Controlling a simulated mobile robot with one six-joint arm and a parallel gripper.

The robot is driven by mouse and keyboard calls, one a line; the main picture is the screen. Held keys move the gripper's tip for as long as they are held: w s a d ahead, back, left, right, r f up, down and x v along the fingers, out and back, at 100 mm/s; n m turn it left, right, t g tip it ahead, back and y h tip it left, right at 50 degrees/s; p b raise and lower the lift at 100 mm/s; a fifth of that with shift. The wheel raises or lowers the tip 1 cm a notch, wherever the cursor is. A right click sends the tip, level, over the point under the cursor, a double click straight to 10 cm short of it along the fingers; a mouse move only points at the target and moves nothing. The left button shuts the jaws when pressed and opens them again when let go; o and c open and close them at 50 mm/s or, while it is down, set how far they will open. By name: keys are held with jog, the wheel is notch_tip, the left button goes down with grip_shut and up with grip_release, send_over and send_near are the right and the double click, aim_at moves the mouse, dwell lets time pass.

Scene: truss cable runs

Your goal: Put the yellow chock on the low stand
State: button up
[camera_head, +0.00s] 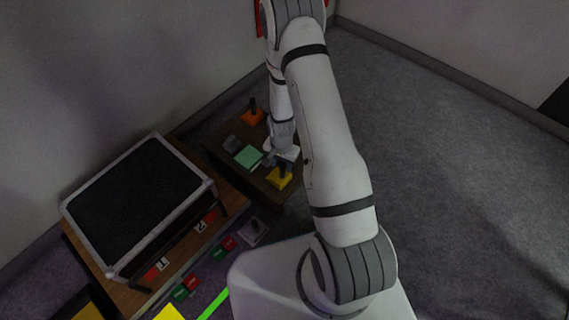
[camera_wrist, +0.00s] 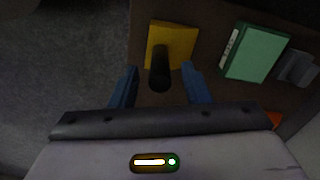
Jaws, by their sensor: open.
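The yellow chock (camera_head: 280,179) has a flat square base and a dark upright post. It stands on the near end of a low dark-brown table (camera_head: 217,150). In the wrist view the chock (camera_wrist: 184,34) is straight ahead, its black post (camera_wrist: 160,72) pointing toward the camera. My gripper (camera_wrist: 159,84) is open, one blue finger on each side of the post's end; contact is not visible. In the head view my gripper (camera_head: 273,158) is partly hidden beside the chock. I cannot tell which surface is the low stand.
A green box (camera_head: 248,157), a grey block (camera_head: 231,143) and an orange chock (camera_head: 253,117) share the table. A larger wooden bench with a black-topped, grey-rimmed case (camera_head: 140,205) stands left. Red and green blocks (camera_head: 187,287) lie in front of it. Grey floor at right is clear.

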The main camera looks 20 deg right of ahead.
jog(key=s+r+n+p, duration=0.2)
jog(key=r, duration=1.2)
jog(key=s+r+n+p, duration=0.2)
jog(key=r, duration=1.3)
jog(key=s+r+n+t, duration=0.1)
jog(key=s+r+n, duration=0.3)
jog(key=s+r, duration=0.9)
jog(key=shift+s+r, duration=0.3)
jog(key=shift+s, duration=0.2)
jog(key=shift+a, duration=0.15)
notch_tip(320, 180, up, 32)
jog(key=t+p, duration=0.1)
jog(key=p, duration=2.8)
jog(key=shift+s+r+t, duration=0.15)
jog(key=shift+s+t, duration=0.15)
jog(key=shift+c, duration=0.2)
